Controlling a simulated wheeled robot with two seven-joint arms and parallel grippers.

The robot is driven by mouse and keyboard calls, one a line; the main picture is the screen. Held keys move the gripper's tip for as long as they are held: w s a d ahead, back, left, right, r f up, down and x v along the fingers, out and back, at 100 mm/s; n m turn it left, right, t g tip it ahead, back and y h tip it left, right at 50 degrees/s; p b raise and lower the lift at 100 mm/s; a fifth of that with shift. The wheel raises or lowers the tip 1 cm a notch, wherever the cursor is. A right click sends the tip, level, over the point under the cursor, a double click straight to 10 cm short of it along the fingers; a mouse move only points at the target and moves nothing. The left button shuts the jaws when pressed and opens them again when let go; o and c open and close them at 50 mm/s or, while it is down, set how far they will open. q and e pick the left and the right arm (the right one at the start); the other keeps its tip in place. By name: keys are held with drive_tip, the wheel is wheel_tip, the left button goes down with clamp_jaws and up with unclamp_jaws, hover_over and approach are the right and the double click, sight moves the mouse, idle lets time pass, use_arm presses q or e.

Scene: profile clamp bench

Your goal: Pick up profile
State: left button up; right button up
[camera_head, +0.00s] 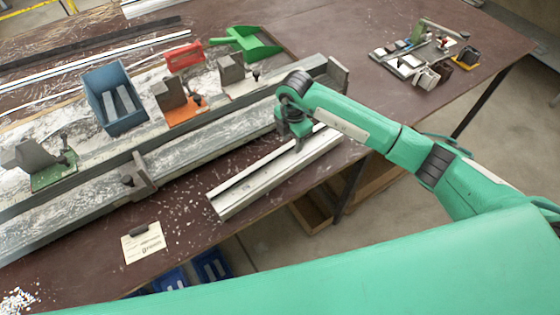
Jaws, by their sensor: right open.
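A pale metal profile (262,182) lies on the brown table near its front edge, slanting from lower left to upper right. My right arm comes in from the right, and my right gripper (299,145) points down over the upper right part of the profile. It is open; the arm and gripper hide that stretch of the profile, and I cannot tell whether the fingers touch it. My left gripper is not in view.
A long clamp rail with clamp blocks (135,177) runs behind the profile. A blue bin (113,97), a red tool (184,56) and a green dustpan (246,43) stand beyond. A label card (143,242) lies front left. Small parts (425,55) sit back right.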

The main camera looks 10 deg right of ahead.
clamp_jaws()
drive_tip(key=shift+r, duration=0.1)
idle(1.2)
